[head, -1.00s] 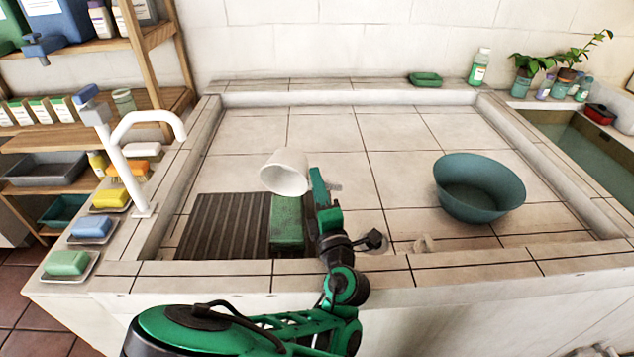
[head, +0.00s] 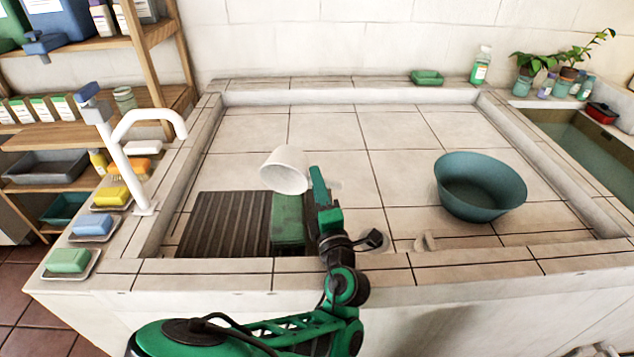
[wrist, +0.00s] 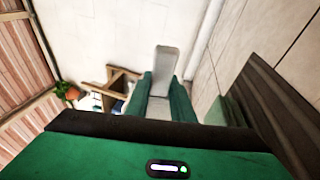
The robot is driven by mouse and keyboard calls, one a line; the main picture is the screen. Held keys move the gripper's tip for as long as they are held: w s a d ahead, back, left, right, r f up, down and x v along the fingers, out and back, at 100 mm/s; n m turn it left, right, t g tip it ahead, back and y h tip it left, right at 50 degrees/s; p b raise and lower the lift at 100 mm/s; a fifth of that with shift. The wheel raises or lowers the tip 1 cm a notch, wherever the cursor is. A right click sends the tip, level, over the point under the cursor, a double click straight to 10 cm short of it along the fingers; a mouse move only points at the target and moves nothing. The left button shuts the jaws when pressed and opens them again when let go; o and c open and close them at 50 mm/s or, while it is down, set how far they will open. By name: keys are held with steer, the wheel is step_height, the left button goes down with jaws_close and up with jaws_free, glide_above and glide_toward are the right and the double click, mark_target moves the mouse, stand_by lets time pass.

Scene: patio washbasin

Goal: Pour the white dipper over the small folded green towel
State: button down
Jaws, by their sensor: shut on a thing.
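The white dipper (head: 284,164) is in the air above the far end of the small folded green towel (head: 287,222), strongly tilted with its mouth turned downward. No water shows coming from it. My gripper (head: 318,185) is at the dipper's right, shut on its handle. In the wrist view, the pale grey handle (wrist: 166,62) stands between the green fingers (wrist: 160,98). The towel lies along the right edge of the dark ribbed mat (head: 222,225); my gripper and arm hide part of its right side.
A teal basin (head: 480,190) stands on the right of the tiled basin floor. A white tap (head: 140,165) rises at the left ledge, near soap bars in dishes (head: 68,262). A green dish (head: 427,78) and a bottle (head: 480,66) stand on the back ledge. The middle floor is clear.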

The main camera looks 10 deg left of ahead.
steer(key=shift+r, duration=0.1)
stand_by(0.5)
steer(key=shift+r+m+g+h, duration=0.6)
steer(key=shift+m+g+h, duration=0.1)
steer(key=shift+g, duration=0.4)
steer(key=shift+w+d, duration=0.1)
steer(key=shift+w, duration=0.05)
steer(key=shift+r+m+g, duration=0.3)
steer(key=shift+g, duration=0.2)
steer(key=shift+r+h, duration=0.1)
steer(key=shift+h, duration=0.2)
steer(key=shift+r+m+g, duration=0.3)
steer(key=shift+g, duration=0.4)
steer(key=shift+r+g, duration=0.1)
steer(key=shift+g, duration=0.2)
steer(key=shift+r+g, duration=0.1)
steer(key=shift+g, duration=0.2)
